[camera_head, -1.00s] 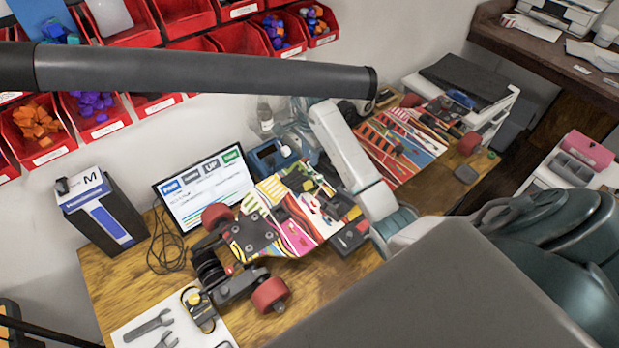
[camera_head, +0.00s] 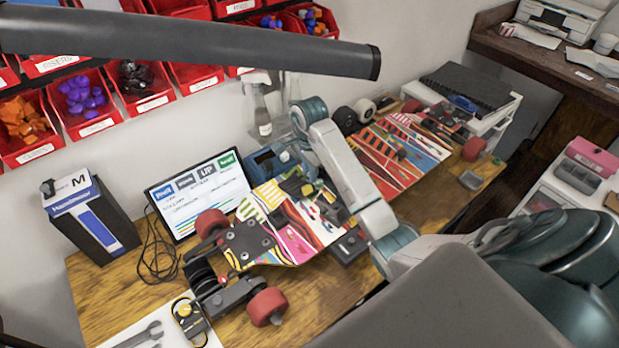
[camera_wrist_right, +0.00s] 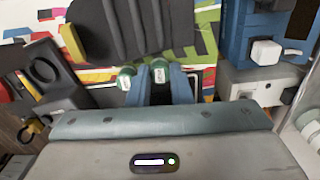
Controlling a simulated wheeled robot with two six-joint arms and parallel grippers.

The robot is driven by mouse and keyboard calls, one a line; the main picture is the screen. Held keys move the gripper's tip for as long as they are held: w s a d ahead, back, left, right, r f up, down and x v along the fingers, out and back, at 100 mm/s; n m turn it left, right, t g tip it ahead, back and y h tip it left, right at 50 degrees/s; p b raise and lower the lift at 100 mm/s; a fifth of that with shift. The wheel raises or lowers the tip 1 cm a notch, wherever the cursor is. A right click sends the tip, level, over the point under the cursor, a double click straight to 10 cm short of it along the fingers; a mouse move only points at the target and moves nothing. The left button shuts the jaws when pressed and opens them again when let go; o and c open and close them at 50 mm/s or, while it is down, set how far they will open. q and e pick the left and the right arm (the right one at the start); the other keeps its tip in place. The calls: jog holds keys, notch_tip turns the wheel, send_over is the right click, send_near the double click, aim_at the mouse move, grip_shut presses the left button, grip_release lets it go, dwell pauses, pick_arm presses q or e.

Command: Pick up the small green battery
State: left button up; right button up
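Two small green cylinders with pale labels, which look like batteries, show in the right wrist view. One green battery (camera_wrist_right: 159,72) is at the tips of my right gripper (camera_wrist_right: 161,82), between its blue fingers. The other green battery (camera_wrist_right: 126,73) is just left of the left finger. The fingers stand a little apart; I cannot tell whether they press on the battery between them. In the head view my right arm reaches down beside the colourful board (camera_head: 290,225), and its fingertips and the batteries are hidden or too small to tell. My left gripper is not in view.
A blue device (camera_head: 270,160) stands close behind the board, also in the right wrist view (camera_wrist_right: 262,30). A screen (camera_head: 200,195), a dark box (camera_head: 95,222) and red bins (camera_head: 84,112) are at the left. A second colourful board (camera_head: 400,150) lies at the back right. Bare wood (camera_head: 120,300) shows at the left.

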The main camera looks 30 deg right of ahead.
grip_shut()
jog(key=shift+r, duration=0.15)
notch_tip(320, 180, up, 10)
jog(key=p, duration=1)
jog(key=s+p, duration=0.2)
jog(key=s, duration=1.2)
jog(key=shift+a+p, duration=0.3)
jog(key=shift+a, duration=0.05)
